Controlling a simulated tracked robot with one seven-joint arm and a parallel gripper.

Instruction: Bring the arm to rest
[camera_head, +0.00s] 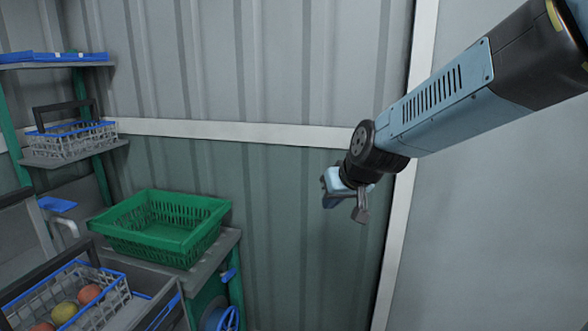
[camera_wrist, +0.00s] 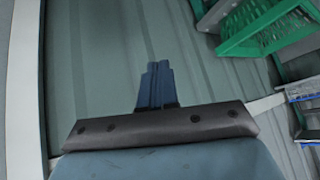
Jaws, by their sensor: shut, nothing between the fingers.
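My gripper (camera_head: 346,205) is at the end of my arm, which reaches in from the upper right in the head view. It hangs in the air in front of the corrugated wall, to the right of the green crate. In the wrist view my gripper (camera_wrist: 157,70) shows its dark fingers together in the middle, with nothing between them. It touches nothing that I can see.
A green crate (camera_head: 208,240) stands on a grey stand at the left. Another wire basket (camera_head: 100,143) sits on a shelf behind. The space around my gripper is clear before the wall (camera_head: 290,220).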

